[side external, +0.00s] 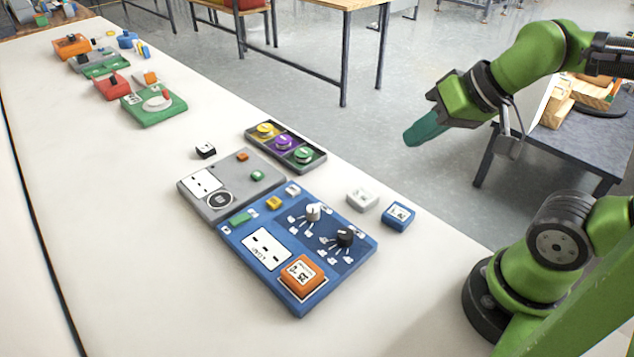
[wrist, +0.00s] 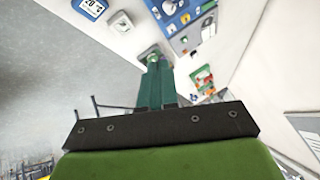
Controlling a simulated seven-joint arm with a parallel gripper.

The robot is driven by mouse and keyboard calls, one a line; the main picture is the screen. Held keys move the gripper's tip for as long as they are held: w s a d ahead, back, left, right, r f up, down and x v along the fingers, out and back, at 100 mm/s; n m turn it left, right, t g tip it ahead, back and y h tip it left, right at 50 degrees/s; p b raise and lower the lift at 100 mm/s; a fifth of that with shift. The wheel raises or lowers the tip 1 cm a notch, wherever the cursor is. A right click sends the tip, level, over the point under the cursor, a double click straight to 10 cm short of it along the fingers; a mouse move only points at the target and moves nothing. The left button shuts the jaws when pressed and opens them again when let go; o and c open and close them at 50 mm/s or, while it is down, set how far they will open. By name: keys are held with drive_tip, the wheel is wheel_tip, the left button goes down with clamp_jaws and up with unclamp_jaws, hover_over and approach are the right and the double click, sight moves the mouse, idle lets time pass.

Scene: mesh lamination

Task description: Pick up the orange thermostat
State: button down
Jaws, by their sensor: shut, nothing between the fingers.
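The orange thermostat (side external: 302,272) is a small square block with a white display label. It sits on the front right corner of the blue panel (side external: 262,287) in the side view. I cannot make it out in the wrist view. My gripper (side external: 408,139) is raised well above and to the right of the table, far from the thermostat. Its teal fingers are shut together with nothing between them. They also show in the wrist view (wrist: 155,60), pointing away from the camera.
A blue thermostat (side external: 398,216) and a white block (side external: 362,199) lie right of the panel. A grey panel (side external: 225,208), a dark tray (side external: 256,138) with coloured knobs and a small black block (side external: 206,150) are behind.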

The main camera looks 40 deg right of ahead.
drive_tip(key=c, duration=1.8)
unclamp_jaws()
drive_tip(key=o, duration=1.6)
drive_tip(key=n+g+h, duration=0.2)
drive_tip(key=n+g, duration=0.2)
drive_tip(key=g, duration=0.3)
hover_over(305, 273)
wheel_tip(305, 273, down, 15)
drive_tip(key=shift+s+a+f, duration=0.1)
drive_tip(key=shift+s+a, duration=0.05)
drive_tip(key=shift+w+f, duration=0.2)
drive_tip(key=shift+f, duration=2.4)
